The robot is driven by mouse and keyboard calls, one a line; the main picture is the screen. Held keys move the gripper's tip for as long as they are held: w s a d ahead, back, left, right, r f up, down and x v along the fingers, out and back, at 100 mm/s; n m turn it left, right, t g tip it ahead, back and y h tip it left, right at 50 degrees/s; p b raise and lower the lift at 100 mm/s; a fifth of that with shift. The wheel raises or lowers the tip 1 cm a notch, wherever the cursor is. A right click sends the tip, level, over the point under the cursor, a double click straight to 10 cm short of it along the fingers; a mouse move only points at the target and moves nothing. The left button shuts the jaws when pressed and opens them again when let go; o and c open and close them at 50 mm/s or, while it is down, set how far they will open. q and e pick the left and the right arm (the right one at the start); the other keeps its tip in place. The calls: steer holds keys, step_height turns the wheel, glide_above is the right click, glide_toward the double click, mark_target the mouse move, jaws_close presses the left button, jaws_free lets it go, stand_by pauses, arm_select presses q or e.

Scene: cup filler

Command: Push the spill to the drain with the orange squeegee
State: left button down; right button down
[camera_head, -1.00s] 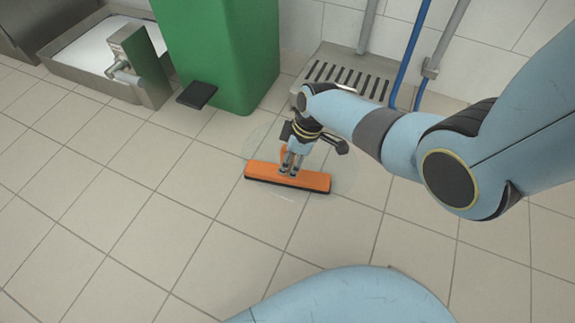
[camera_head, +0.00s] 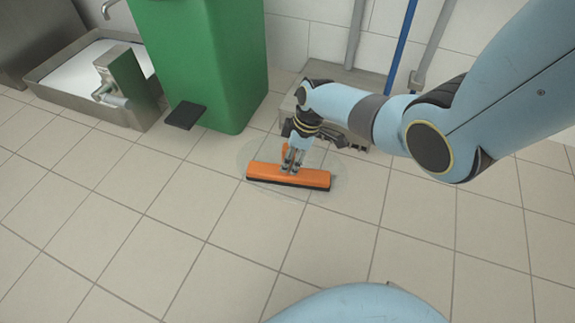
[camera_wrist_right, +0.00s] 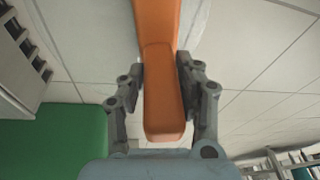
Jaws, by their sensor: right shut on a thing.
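The orange squeegee (camera_head: 280,173) stands on the tiled floor in the head view, its long head roughly crosswise. My right gripper (camera_head: 291,166) is shut on its orange grip piece, which also shows between the fingers in the right wrist view (camera_wrist_right: 162,100). The drain (camera_head: 354,148) lies beyond and to the right, by the wall, largely hidden by my right arm. Its slots show in the right wrist view (camera_wrist_right: 28,50). My left gripper is not in view.
A green bin (camera_head: 205,65) with a black pedal (camera_head: 185,115) stands left of the drain. A steel basin (camera_head: 65,75) with a metal block stands at the far left. Blue and grey pipes (camera_head: 402,45) run up the wall behind the drain. The floor in front is clear.

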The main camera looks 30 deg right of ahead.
steer(key=shift+w+d, duration=0.85)
steer(key=shift+d, duration=0.25)
steer(key=shift+w+d, duration=0.8)
steer(key=shift+d, duration=0.3)
steer(key=shift+w+d, duration=0.85)
steer(key=shift+d, duration=0.25)
steer(key=shift+a, duration=0.1)
